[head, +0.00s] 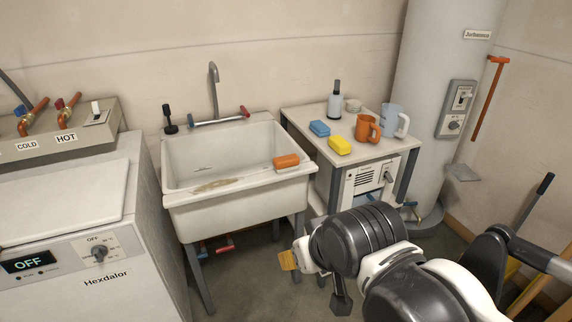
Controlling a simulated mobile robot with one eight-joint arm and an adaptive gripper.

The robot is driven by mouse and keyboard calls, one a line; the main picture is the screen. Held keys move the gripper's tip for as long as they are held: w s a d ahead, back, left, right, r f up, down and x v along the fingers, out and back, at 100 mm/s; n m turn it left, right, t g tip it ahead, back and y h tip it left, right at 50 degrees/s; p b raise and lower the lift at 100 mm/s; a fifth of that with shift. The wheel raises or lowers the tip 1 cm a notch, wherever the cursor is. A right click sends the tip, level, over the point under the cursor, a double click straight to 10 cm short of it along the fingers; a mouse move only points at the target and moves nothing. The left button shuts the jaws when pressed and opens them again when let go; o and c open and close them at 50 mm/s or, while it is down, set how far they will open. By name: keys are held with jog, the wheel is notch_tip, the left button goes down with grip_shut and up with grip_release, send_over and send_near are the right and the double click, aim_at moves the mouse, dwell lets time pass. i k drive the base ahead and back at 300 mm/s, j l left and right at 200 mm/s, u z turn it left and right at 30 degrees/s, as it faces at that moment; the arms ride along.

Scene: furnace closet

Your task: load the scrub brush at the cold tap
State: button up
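An orange block-like object with a pale underside (287,161), which looks like the scrub brush, lies on the sink's right front rim. The white sink (235,187) has a brownish stain on its basin. Its grey tap (214,90) has a blue handle (190,119) on the left and a red handle (245,111) on the right. My gripper (322,282) is low in front of the sink, apart from it, largely hidden behind my black and white wrist. A tan block (289,260) shows beside it; I cannot tell whether it is held.
A side table (372,153) right of the sink holds blue (320,128) and yellow (340,145) sponges, a bottle (335,102), an orange mug (367,128) and a pale jug (395,121). A white machine (75,235) stands left. A tank (430,90) stands behind right. Floor room before the sink is narrow.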

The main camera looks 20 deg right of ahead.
aim_at(191, 122)
jog(key=i+j, duration=0.65)
jog(key=i, duration=0.25)
